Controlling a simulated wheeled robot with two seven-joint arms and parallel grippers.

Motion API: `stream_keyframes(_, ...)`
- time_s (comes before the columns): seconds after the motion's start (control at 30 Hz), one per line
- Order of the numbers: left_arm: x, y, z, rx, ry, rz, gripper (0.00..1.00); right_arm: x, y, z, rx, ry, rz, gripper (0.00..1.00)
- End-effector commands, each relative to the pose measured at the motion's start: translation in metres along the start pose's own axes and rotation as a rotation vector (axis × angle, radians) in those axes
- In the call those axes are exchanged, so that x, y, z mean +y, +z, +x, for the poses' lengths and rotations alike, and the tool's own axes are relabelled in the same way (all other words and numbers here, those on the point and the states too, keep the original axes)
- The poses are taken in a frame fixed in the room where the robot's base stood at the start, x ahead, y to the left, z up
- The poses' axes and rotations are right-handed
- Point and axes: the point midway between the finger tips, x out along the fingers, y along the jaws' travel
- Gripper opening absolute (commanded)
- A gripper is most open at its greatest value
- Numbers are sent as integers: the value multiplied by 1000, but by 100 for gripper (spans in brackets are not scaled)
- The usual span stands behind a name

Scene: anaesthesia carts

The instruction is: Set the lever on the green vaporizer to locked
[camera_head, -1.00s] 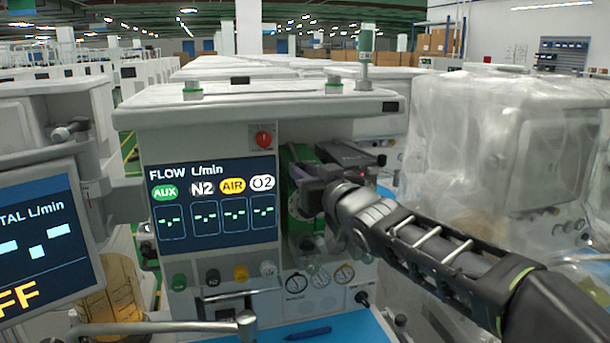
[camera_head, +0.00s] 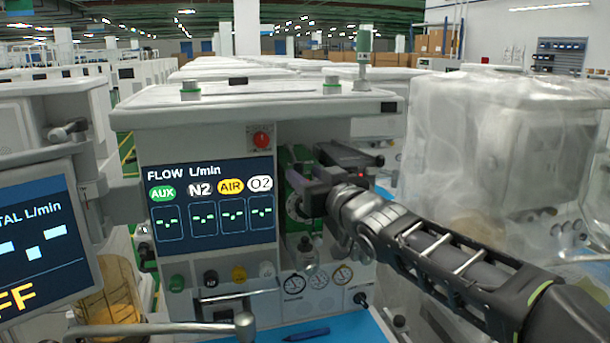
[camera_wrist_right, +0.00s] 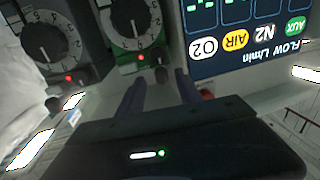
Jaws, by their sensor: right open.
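The green vaporizer (camera_head: 286,160) stands in the bay right of the flow screen, partly hidden by my right gripper (camera_head: 302,187). In the upside-down right wrist view, the green vaporizer (camera_wrist_right: 128,42) shows its black dial and a small red light. A dark knob-ended lever (camera_wrist_right: 162,74) appears beside that light, between and beyond my fingers; its exact setting is hard to tell. My right gripper (camera_wrist_right: 158,90) is open, its two dark fingers apart with nothing held between them. Contact with the lever cannot be told. My left gripper is out of view.
A dark vaporizer (camera_wrist_right: 55,45) with its own dial and red light stands beside the green one. The flow screen (camera_head: 212,205) is close on the left. A red knob (camera_head: 261,139) is above it. A plastic-covered cart (camera_head: 490,150) stands at the right.

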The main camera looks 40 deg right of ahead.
Motion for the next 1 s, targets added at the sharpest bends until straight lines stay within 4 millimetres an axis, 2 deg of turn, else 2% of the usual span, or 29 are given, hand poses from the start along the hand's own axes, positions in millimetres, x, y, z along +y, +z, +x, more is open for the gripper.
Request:
stream_keyframes(0.2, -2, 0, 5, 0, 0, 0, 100, -1, 0, -37, 6, -2, 1, 42)
stream_keyframes(0.33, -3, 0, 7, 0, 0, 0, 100, -1, 0, -53, 4, -1, 0, 42)
stream_keyframes(0.47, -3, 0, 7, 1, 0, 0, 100, 0, 1, -61, 1, -1, 1, 42)
stream_keyframes(0.7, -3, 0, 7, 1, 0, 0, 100, 0, 1, -61, 0, 0, 0, 42)
stream_keyframes(0.87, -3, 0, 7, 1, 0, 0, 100, -8, -4, -62, 10, -18, 2, 29)
stream_keyframes(1.0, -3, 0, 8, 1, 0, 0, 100, -28, -26, -75, 71, -80, 26, 18)
